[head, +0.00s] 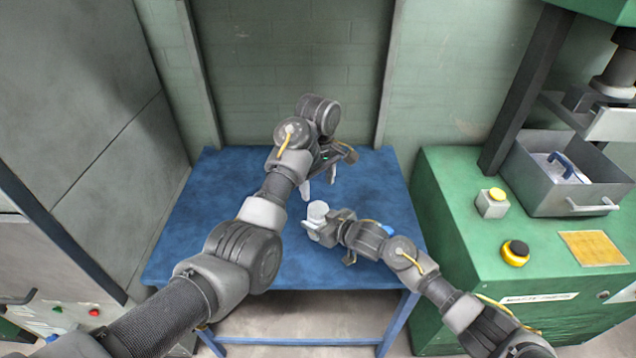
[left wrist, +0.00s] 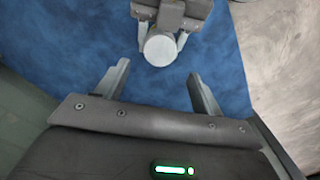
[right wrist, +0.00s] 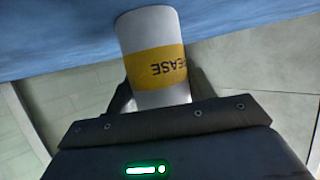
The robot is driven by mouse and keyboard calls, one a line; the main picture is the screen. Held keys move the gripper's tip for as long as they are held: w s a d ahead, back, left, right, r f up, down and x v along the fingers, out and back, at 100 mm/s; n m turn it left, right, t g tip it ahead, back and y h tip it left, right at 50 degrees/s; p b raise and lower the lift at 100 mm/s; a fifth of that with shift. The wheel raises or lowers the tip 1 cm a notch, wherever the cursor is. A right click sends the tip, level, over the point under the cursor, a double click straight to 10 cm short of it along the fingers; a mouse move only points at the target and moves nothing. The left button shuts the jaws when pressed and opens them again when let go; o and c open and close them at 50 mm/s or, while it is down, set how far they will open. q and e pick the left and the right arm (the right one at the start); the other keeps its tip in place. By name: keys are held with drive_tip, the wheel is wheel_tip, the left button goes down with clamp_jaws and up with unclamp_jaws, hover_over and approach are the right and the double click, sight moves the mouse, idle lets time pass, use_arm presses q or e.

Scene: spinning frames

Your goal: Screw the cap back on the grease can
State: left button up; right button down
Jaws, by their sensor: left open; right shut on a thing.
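The grease can (head: 318,209) is white and stands out over the blue table. In the right wrist view the can (right wrist: 153,62) has a yellow label with dark letters ending in "EASE". My right gripper (head: 319,228) is shut around its side. From above, in the left wrist view, the can (left wrist: 160,49) shows a plain pale round top; I cannot tell whether a cap is on it. My left gripper (head: 319,185) is open and empty, above and behind the can. In the left wrist view its fingers (left wrist: 158,85) are spread apart below the can. I cannot make out a separate cap.
The blue table (head: 205,225) is mostly clear. A small bright blue patch (head: 387,229) shows beside my right arm; I cannot tell what it is.

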sight(318, 208)
use_arm(q)
drive_tip(key=shift+f, duration=0.15)
drive_tip(key=shift+f, duration=3.9)
drive_tip(key=c, duration=1)
drive_tip(key=m, duration=0.3)
drive_tip(key=shift+m, duration=0.4)
drive_tip(key=m, duration=0.5)
drive_tip(key=shift+m, duration=0.3)
